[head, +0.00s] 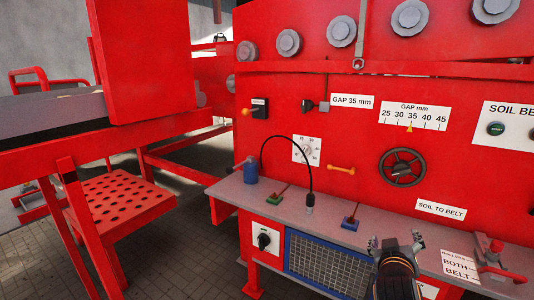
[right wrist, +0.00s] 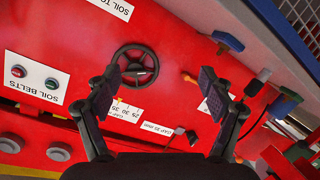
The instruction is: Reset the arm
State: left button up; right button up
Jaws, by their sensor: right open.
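My right gripper (head: 396,243) is low in the head view, in front of the grey ledge of the red machine. In the right wrist view my right gripper (right wrist: 161,84) has its two dark fingers spread wide with nothing between them. Beyond the fingers are the red panel, a black handwheel (right wrist: 137,64) and the gap scale (right wrist: 125,110), seen upside down. In the head view the handwheel (head: 402,168) is above my right gripper, apart from it. My left gripper is not in view.
The grey ledge (head: 235,190) carries a blue cylinder (head: 250,172), a thin bent black cable (head: 290,138) and small levers. A red lever block (head: 493,258) stands at its right. A red perforated step (head: 125,200) is at left. The paved floor (head: 170,255) is clear.

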jog(key=s+a+f+n+g+y, duration=0.1)
jog(key=s+a+f+g+y, duration=0.3)
jog(key=s+f, duration=0.85)
jog(key=s+a+f+g+y, duration=0.3)
jog(key=s+a+f+g, duration=0.25)
jog(key=s+f, duration=0.7)
jog(key=s+d+f+g, duration=0.1)
jog(key=s+d+f, duration=0.1)
jog(key=f, duration=1.2)
jog(key=s+d+f+g, duration=0.1)
jog(key=s+d+f, duration=0.1)
jog(key=f, duration=1.1)
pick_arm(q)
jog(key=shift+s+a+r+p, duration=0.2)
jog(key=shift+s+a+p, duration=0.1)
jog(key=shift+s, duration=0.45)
pick_arm(e)
jog(key=s+f, duration=1.5)
jog(key=s, duration=0.2)
jog(key=shift+s+d+m+g, duration=0.25)
jog(key=shift+d+m+g, duration=0.05)
jog(key=shift+d+g, duration=0.05)
